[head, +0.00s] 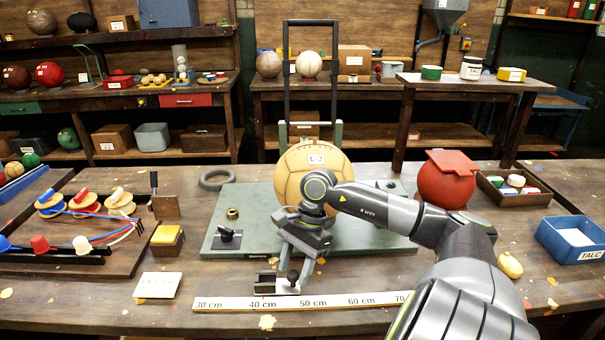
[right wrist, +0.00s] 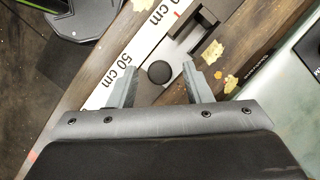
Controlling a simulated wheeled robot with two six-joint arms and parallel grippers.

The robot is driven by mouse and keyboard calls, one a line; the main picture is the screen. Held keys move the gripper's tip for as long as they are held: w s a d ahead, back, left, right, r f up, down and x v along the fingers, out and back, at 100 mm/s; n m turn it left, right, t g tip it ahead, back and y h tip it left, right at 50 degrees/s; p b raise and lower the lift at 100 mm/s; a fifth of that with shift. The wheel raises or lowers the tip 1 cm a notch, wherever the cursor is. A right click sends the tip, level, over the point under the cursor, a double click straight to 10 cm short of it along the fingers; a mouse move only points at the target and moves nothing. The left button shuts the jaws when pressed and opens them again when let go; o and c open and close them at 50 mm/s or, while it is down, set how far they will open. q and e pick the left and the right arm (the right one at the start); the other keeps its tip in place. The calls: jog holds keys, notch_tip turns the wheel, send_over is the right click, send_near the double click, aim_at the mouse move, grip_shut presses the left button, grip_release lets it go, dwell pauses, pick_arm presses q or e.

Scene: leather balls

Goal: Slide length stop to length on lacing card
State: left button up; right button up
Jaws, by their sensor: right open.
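The length stop (head: 265,284), a metal slide with a black knob, sits on the white length scale (head: 340,301) between the 40 cm and 50 cm marks. The stop also shows in the right wrist view (right wrist: 188,38), with its round black knob (right wrist: 159,72) between my fingers. My right gripper (head: 293,268) points down over the knob, open, one finger on each side; I cannot tell if they touch it. A small pale card (head: 157,285), likely the lacing card, lies left of the scale; its writing is too small to read. My left gripper is not in view.
A tan ball (head: 296,180) stands on the green board (head: 258,236) behind the stop. A tray of laces and spools (head: 122,262) is at left. A red ball (head: 443,185) and a blue talc tray (head: 567,252) are at right. The scale's right part is partly behind my arm.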

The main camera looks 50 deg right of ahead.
jog(key=v, duration=1.7)
jog(key=shift+f, duration=0.1)
